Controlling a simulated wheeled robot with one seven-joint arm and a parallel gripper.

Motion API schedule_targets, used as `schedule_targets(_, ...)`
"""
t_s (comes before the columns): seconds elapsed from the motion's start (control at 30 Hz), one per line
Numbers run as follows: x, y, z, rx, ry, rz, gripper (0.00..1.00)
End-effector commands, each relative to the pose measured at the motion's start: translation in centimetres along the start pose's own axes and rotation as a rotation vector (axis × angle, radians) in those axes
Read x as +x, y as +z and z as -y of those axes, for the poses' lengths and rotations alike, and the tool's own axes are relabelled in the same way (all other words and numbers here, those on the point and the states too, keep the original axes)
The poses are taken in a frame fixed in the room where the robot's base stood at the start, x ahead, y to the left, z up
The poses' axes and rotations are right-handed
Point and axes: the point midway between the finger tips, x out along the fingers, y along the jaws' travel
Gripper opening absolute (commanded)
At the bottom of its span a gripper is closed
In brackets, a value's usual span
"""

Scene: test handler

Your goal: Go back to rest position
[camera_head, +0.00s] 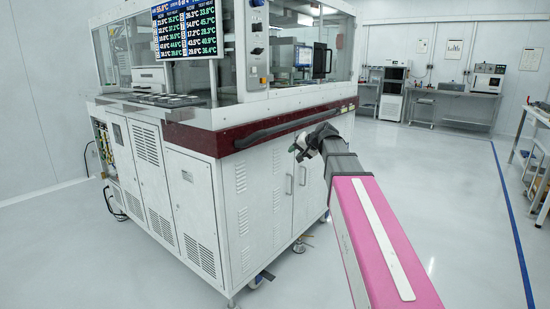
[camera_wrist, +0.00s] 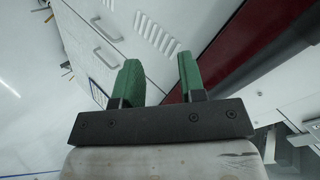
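My gripper (camera_head: 302,147) is at the end of my pink arm, in front of the test handler (camera_head: 205,135), by the dark red band and black rail on its near corner side. In the wrist view my gripper (camera_wrist: 158,80) shows two green fingers standing apart with a clear gap between them. Nothing is held between the fingers. Behind them the wrist view shows the handler's white panels (camera_wrist: 115,25) with vent slots and the dark red band (camera_wrist: 225,65), tilted.
A black rail (camera_head: 290,126) juts from the handler's side. A monitor (camera_head: 184,30) hangs at its upper front. Benches with equipment (camera_head: 455,92) stand at the back wall, and a table (camera_head: 540,150) stands at the right edge. The floor (camera_head: 440,170) right of my arm is clear, with a blue line.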

Motion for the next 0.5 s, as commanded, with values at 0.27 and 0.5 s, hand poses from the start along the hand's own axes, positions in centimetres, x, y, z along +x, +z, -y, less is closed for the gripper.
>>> schedule_targets(0.27,3.6,10.0,-10.6,-0.031,0.219,0.141,0.37)
schedule_targets(0.5,4.6,18.5,-18.5,-0.070,0.396,0.275,0.37)
